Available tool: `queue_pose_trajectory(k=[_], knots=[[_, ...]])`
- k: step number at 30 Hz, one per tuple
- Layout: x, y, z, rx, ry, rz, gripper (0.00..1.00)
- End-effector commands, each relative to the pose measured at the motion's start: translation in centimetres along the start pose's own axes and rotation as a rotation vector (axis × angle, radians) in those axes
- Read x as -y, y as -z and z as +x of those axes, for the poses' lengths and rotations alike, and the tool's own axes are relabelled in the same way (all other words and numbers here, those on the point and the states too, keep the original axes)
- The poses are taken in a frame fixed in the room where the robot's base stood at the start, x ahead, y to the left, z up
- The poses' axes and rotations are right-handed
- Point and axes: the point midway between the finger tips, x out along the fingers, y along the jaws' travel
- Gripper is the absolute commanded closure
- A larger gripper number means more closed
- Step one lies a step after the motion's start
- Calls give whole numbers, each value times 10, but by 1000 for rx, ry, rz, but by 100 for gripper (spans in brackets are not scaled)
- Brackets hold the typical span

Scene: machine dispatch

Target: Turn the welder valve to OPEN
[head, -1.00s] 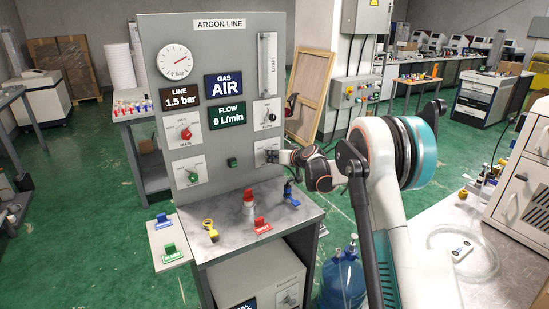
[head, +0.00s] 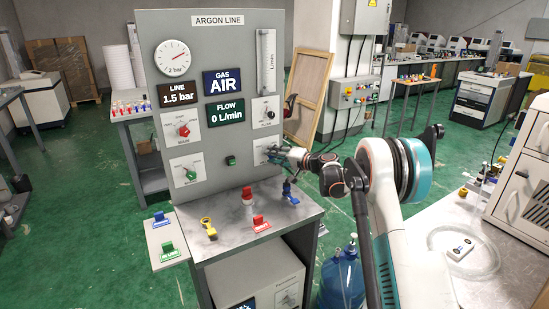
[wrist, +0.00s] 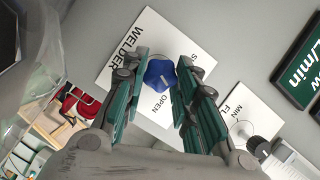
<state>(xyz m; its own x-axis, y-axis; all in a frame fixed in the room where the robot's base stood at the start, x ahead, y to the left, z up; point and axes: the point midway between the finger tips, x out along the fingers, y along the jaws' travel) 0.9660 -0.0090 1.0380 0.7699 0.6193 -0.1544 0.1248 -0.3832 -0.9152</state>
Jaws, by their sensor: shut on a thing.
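The welder valve is a blue lobed knob (wrist: 160,75) on a white plate marked WELDER (wrist: 125,45) and OPEN, with a partly hidden word starting with S. In the wrist view my gripper (wrist: 163,72) has its green-padded fingers on both sides of the knob, shut on it. The plate looks rotated in this view. I cannot clearly tell which word the knob points to. In the head view my gripper (head: 274,153) is at the lower right of the grey ARGON LINE panel (head: 225,50). It hides the knob and most of the welder plate (head: 260,145).
A black flow knob (head: 269,114) sits just above the welder plate. A red knob (head: 183,130) and a green knob (head: 191,175) are at the panel's left. Below, a bench (head: 236,229) holds coloured tags and a red-topped piece. A blue bottle (head: 342,280) stands beside it.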

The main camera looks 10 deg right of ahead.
Motion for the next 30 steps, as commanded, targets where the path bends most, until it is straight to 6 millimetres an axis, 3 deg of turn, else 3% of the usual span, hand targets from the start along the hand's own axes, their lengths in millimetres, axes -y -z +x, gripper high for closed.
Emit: queue_pose_trajectory(k=[15,30], knots=[[-5,0,0,-2,135,328,97],[-4,0,0,-2,164,399,97]])
